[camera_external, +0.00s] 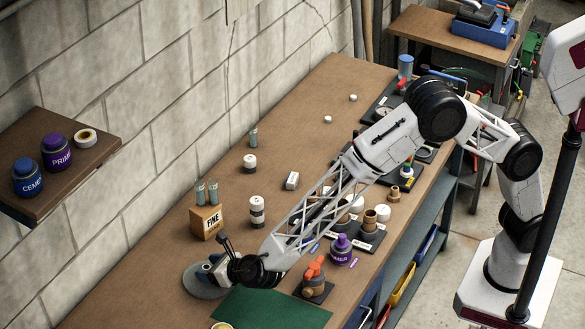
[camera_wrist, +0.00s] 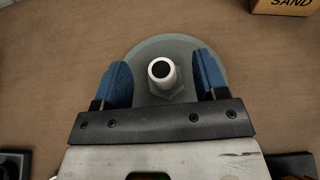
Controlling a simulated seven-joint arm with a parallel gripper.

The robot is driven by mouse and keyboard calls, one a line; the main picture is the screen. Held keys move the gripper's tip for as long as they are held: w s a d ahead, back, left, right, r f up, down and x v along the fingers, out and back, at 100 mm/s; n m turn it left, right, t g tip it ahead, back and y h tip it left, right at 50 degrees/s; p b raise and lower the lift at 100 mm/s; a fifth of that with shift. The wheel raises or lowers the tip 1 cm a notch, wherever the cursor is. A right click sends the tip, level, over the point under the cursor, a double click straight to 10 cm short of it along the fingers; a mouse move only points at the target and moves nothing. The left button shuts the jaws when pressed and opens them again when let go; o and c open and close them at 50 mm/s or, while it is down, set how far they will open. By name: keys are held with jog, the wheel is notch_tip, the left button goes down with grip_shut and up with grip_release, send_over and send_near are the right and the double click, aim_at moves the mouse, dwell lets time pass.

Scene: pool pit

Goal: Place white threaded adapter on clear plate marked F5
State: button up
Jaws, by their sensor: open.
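The white threaded adapter (camera_wrist: 166,83) stands between my gripper's fingers in the wrist view, its dark round opening facing the camera. It appears to rest on the round, grey-green see-through plate (camera_wrist: 155,46); I cannot read any F5 mark on it. My gripper (camera_wrist: 164,78) is open, with blue pads on either side of the adapter and a visible gap at each side. In the external view the plate (camera_external: 196,281) lies at the lower left of the bench, partly covered by my gripper (camera_external: 208,272). The adapter cannot be made out clearly there.
A green mat (camera_external: 270,312) lies close at the front right, with an orange-handled valve (camera_external: 314,280) and a purple-capped bottle (camera_external: 342,250) beyond. Bench left of the plate is clear.

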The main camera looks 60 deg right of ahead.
jog(key=v, duration=1)
jog(key=shift+s, duration=0.35)
jog(key=shift+r, duration=0.1)
dwell(0.5)
jog(key=w+d+r+m+g+h, duration=0.15)
jog(key=d+r+m, duration=0.25)
jog(key=d, duration=0.6)
jog(key=d+r+m+g+h, duration=0.1)
jog(key=d+r+m+h, duration=0.3)
jog(key=d, duration=0.6)
jog(key=s+d+r+m+g, duration=0.1)
jog(key=s+d+r+m, duration=0.15)
jog(key=d, duration=0.45)
jog(key=s+d+r+m+g, duration=0.1)
jog(key=s+d+r+m, duration=0.2)
jog(key=d, duration=0.5)
jog(key=s+d+r+m+g, duration=0.2)
jog(key=d+r+m, duration=0.15)
jog(key=d, duration=0.35)
jog(key=s+d+r+m+g+y, duration=0.15)
jog(key=s+d+m+g, duration=0.25)
jog(key=s+d+m, duration=0.95)
jog(key=s+d+m+y, duration=0.2)
jog(key=s+d+m, duration=0.1)
jog(key=s, duration=0.6)
jog(key=s+d+f+m+y, duration=0.1)
jog(key=s+d+m, duration=0.2)
jog(key=s, duration=0.6)
jog(key=shift+d+y, duration=0.4)
jog(key=shift+d, duration=0.05)
